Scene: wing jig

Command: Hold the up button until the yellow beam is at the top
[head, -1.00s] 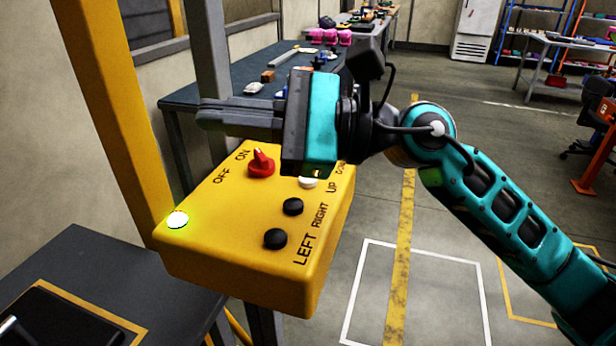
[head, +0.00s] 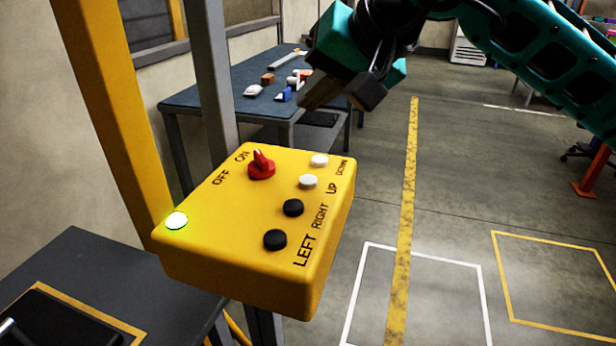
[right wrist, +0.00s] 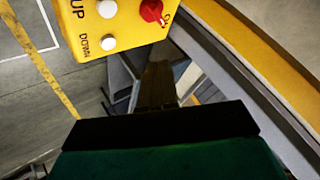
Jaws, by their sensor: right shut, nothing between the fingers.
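The yellow control box (head: 225,220) fills the lower middle of the head view. Its white UP button (head: 308,182) sits between the white DOWN button (head: 319,160) and the black RIGHT button (head: 293,207). The red switch (head: 261,165) is beside the ON label, and the lamp (head: 176,221) glows green-white. My right gripper (head: 318,98) is shut and empty, beyond and above the box, apart from the buttons. The right wrist view shows its fingers (right wrist: 158,82) below the box, with the UP button (right wrist: 107,9) at the top. The yellow beam cannot be made out, and my left gripper is not in view.
A yellow post (head: 115,110) and a grey post (head: 213,75) stand behind the box. A blue-topped table (head: 200,92) with small items is at the back. A dark table (head: 75,260) is at lower left.

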